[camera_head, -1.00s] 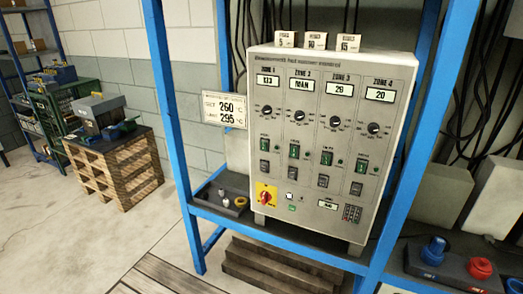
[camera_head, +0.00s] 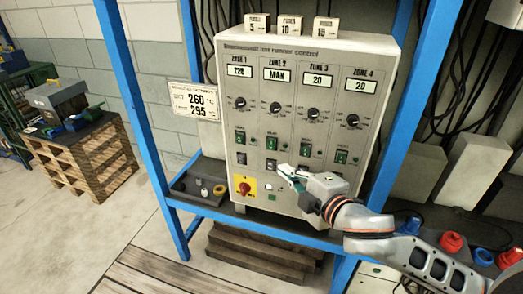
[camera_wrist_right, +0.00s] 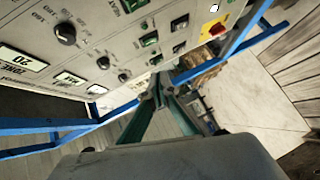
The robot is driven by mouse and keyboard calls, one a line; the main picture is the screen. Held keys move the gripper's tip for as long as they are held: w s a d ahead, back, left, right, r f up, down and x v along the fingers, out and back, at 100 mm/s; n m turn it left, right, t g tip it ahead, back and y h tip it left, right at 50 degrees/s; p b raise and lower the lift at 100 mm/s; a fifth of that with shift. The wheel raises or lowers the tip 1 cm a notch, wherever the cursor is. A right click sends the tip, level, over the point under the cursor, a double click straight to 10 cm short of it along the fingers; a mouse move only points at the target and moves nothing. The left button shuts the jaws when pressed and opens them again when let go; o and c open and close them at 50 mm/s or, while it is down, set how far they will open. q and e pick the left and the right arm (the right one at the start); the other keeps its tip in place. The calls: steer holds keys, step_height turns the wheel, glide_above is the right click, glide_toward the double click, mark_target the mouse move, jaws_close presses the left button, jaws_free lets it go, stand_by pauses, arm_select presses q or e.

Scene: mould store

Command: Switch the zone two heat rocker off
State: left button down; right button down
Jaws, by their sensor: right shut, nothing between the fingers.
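The grey hot runner control box (camera_head: 300,47) has several zone columns. The zone two column has a display reading MAN (camera_head: 277,75), a knob (camera_head: 275,107), a green rocker (camera_head: 271,143) and a dark rocker (camera_head: 271,165) below it. Their small labels are too blurred to read. My right gripper (camera_head: 285,171) is shut and empty, its tips by the lower part of the zone two column, close to the dark rocker. I cannot tell whether they touch the panel. The wrist view shows the shut fingers (camera_wrist_right: 160,88) beside the panel face. My left gripper is out of view.
A red rotary switch (camera_head: 244,187) on a yellow plate sits at the panel's lower left. Blue rack posts (camera_head: 140,105) flank the box. A temperature sign (camera_head: 195,101) hangs at left. Fuse boxes (camera_head: 290,26) stand on top. Red and blue caps (camera_head: 452,242) are at lower right.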

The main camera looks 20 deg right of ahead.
steer(key=shift+s, duration=0.1)
glide_toward(272, 154)
steer(key=w+a+r, duration=0.2)
steer(key=w+a, duration=0.2)
steer(key=shift+w+d+f, duration=0.3)
steer(key=shift+w, duration=0.25)
